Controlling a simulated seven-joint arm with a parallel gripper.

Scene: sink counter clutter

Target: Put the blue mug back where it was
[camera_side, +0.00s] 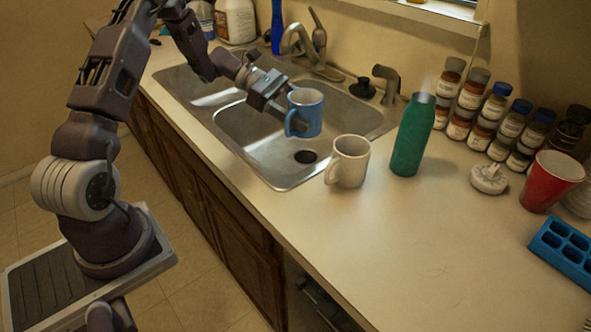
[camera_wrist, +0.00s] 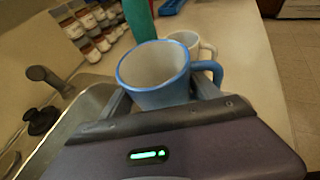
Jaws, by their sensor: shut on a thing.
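The blue mug (camera_side: 306,112) is upright in my gripper (camera_side: 285,108), held above the right basin of the sink. In the wrist view the blue mug (camera_wrist: 153,76) sits between the two fingers of my gripper (camera_wrist: 163,100), its handle to the right and its inside empty. The fingers are shut on its body. A white mug (camera_side: 348,161) stands on the counter just right of the sink, apart from the blue mug in the side view. It shows partly hidden behind the blue mug in the wrist view (camera_wrist: 197,45).
A green bottle (camera_side: 413,135) stands right of the white mug. Spice jars (camera_side: 497,112), a red cup (camera_side: 551,181) and a blue ice tray (camera_side: 563,250) are farther right. The faucet (camera_side: 300,45) rises behind the sink (camera_side: 262,165). The front right counter (camera_side: 400,250) is clear.

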